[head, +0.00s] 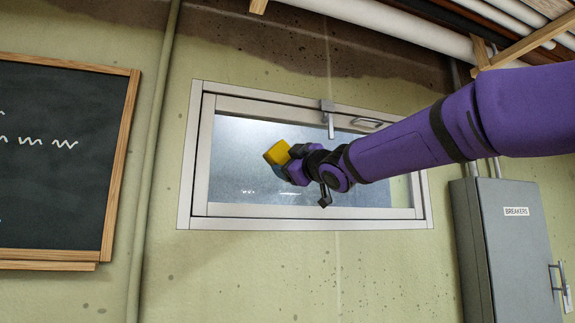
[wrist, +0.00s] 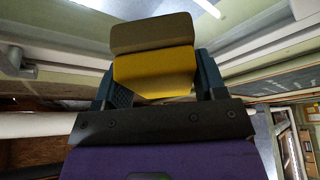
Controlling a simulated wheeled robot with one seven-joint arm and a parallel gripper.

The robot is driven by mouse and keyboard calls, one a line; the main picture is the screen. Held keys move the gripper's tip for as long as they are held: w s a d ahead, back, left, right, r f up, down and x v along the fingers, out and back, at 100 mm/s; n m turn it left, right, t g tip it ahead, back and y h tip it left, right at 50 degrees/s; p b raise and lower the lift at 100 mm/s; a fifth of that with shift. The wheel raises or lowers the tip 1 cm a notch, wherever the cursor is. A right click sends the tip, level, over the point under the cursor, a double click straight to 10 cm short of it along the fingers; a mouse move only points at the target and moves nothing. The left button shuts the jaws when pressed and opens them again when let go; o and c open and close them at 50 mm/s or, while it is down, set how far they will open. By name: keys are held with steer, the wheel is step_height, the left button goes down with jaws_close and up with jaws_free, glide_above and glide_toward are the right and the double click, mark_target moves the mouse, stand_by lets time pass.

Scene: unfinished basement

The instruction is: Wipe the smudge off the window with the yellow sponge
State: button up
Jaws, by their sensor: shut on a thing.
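The yellow sponge (head: 276,153) is in my gripper (head: 286,160), in front of the left-middle part of the window pane. In the wrist view the sponge (wrist: 155,72) sits between the two dark fingers of my gripper (wrist: 155,80), with a brownish grey layer at its far end. My gripper is shut on it. The window (head: 240,160) has a white frame and a hazy, bluish grey pane with small pale specks low on it. I cannot make out a distinct smudge. I cannot tell whether the sponge touches the glass. My arm hides the right part of the pane.
A latch (head: 328,116) and a handle (head: 367,122) stick out from the top of the window frame. A grey breaker box (head: 508,245) is at the right, a chalkboard (head: 60,150) at the left. Pipes (head: 400,25) run overhead. The wall below the window is clear.

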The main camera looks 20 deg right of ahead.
steer(key=shift+s, duration=0.1)
steer(key=shift+s, duration=1.4)
steer(key=s, duration=2.5)
stand_by(0.4)
